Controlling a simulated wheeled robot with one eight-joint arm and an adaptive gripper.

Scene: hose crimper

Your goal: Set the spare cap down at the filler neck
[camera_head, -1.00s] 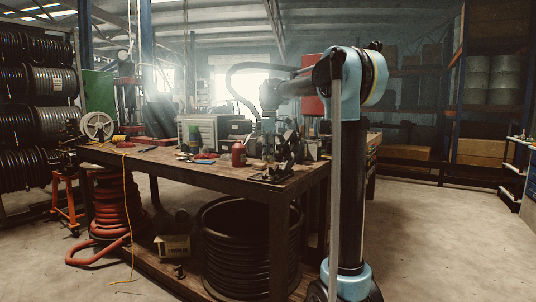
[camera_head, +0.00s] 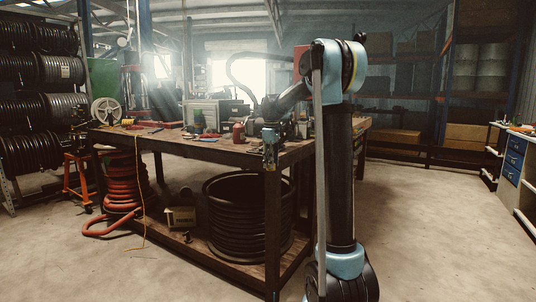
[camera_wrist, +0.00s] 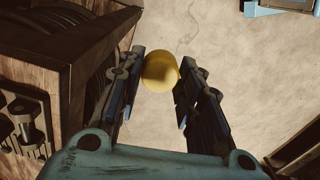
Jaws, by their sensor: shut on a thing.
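The yellow round cap (camera_wrist: 160,71) sits between the fingertips of my gripper (camera_wrist: 163,73) in the wrist view, with bare concrete floor beyond it. My gripper is shut on it. In the camera_head view the end of my arm (camera_head: 270,145) hangs at the near corner of the workbench; the fingers and the cap are too small and dark to make out there. I cannot pick out a filler neck in either view.
The wooden workbench (camera_head: 205,146) carries tools, a red bottle (camera_head: 238,133) and a grey case. Black hose coils (camera_head: 245,222) stand on its lower shelf. The bench side (camera_wrist: 75,60) lies close left of my gripper. A blue-grey object (camera_wrist: 280,6) is at upper right. Open floor lies right.

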